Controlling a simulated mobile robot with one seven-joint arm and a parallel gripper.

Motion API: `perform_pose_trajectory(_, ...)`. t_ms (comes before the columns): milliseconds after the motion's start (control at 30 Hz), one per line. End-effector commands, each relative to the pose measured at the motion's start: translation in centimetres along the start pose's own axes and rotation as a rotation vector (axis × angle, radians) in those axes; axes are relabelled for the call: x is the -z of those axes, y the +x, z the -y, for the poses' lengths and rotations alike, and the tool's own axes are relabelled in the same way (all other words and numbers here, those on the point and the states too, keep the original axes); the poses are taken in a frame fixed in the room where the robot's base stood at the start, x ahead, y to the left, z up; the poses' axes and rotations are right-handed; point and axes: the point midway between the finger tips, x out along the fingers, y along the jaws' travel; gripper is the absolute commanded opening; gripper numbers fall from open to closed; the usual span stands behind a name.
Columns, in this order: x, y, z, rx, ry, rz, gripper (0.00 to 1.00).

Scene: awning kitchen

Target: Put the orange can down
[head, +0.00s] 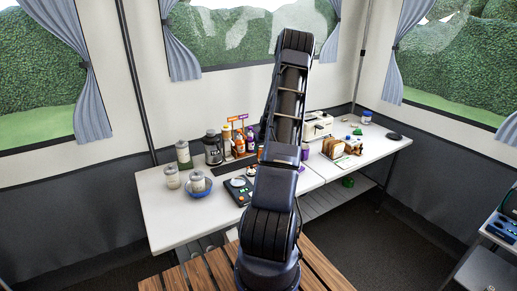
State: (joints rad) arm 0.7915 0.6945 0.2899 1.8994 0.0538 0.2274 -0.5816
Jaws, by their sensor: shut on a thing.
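My arm rises through the middle of the head view and bends at the top, and it covers the middle of the white table (170,225). A dark part of my arm's far end shows just left of the upper link. My gripper's fingers are hidden behind the arm, so I cannot see them or what is between them. A small orange item (261,152) shows at the arm's left edge, just below that dark part. It is too small and too covered to tell whether it is the orange can, or whether it is held or standing.
Windows and curtains lie behind.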

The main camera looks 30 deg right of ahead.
Motion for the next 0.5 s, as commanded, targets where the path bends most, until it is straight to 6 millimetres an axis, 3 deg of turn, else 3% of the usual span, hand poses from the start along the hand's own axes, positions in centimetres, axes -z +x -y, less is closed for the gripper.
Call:
perform_pose_trajectory(233,3.4,1.4,0.1,0.0,-0.002,-0.001,0.22)
perform_pose_trajectory(500,2.8,2.4,0.0,0.0,-0.001,-0.001,0.22)
